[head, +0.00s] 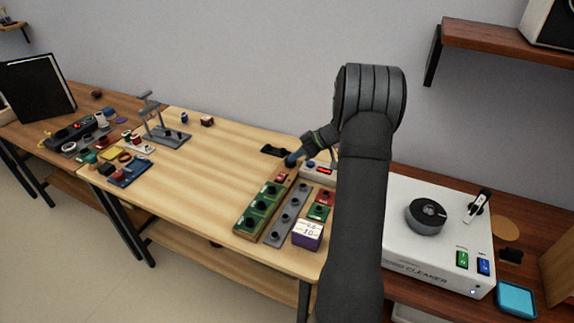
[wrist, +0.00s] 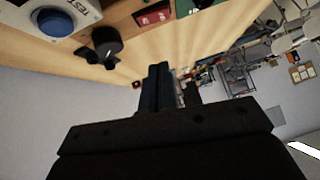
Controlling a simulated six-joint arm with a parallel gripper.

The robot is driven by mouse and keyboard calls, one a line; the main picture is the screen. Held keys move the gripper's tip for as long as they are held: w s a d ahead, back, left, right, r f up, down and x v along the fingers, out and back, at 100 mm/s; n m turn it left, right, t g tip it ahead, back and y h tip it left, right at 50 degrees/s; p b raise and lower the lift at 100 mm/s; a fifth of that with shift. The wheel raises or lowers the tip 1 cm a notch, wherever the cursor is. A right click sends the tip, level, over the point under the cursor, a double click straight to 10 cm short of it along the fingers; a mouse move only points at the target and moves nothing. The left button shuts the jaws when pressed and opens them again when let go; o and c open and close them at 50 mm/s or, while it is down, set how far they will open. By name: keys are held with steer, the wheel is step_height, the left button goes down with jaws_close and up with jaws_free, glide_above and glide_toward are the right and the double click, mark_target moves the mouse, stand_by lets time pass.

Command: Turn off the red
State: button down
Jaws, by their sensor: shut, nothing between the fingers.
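Several red things show on the table, and I cannot tell which one the task means. A small red switch (head: 282,178) sits at the back end of the green panel. A red-topped switch block (head: 319,212) stands to its right, and a white box (head: 312,174) carries a red lit display (head: 324,171). My gripper (head: 292,160) is shut and empty, above the table's back part by the red switch and the white box. In the wrist view my fingers (wrist: 174,90) point past a red switch (wrist: 153,16) at the top. On or off positions are too small to read.
A green panel with black knobs (head: 259,210) and a grey strip (head: 288,215) lie in front. A purple-white block (head: 308,235) stands near the front edge. A white cleaner box (head: 400,232) is at right. The middle of the wooden table (head: 205,170) is clear.

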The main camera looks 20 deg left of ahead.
steer(key=v, duration=0.5)
steer(key=shift+d+r, duration=0.2)
steer(key=shift+s+d, duration=0.3)
steer(key=shift+s, duration=0.35)
steer(key=shift+a, duration=0.1)
glide_above(278, 177)
steer(key=d, duration=0.3)
steer(key=f, duration=0.7)
steer(key=shift+w+a+f, duration=0.15)
steer(key=shift+w+f, duration=0.05)
steer(key=shift+w, duration=0.15)
step_height(278, 177, down, 2)
steer(key=shift+s+f, duration=0.15)
steer(key=shift+f, duration=0.05)
steer(key=shift+s+f, duration=0.1)
steer(key=shift+f, duration=0.45)
